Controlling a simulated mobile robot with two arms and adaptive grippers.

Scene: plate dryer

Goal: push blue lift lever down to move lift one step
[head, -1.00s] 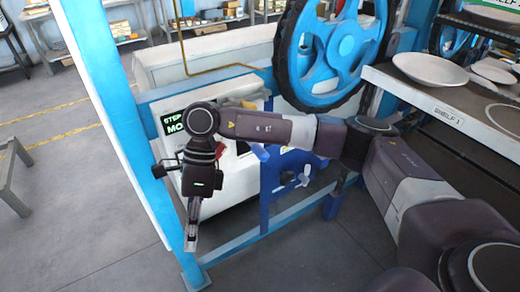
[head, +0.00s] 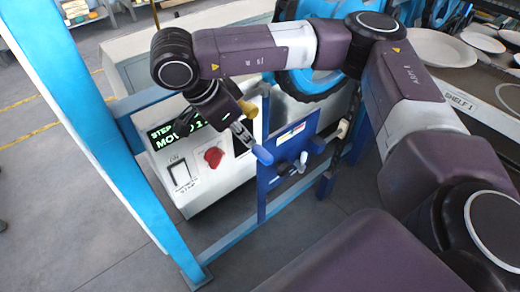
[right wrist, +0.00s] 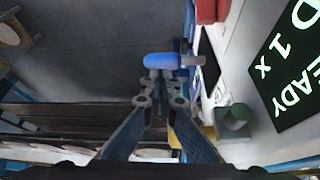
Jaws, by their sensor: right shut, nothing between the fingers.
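The blue lift lever (head: 262,155) sticks out at the left edge of the blue panel (head: 288,160), beside the white control box. In the right wrist view its rounded blue grip (right wrist: 162,60) lies across the picture just beyond the fingertips. My right gripper (head: 246,139) is shut and empty, pointing down to the right with its tips at the lever's grip. In the right wrist view the tips (right wrist: 164,78) overlap the lower edge of the grip; I cannot tell whether they touch. My left gripper is not in view.
The control box has a lit display (head: 180,133), a red button (head: 213,157) and a white switch (head: 180,173). A yellow knob (head: 248,108) is close to my right fingers. A blue frame post (head: 90,130) stands left. A plate shelf (head: 468,98) is at right.

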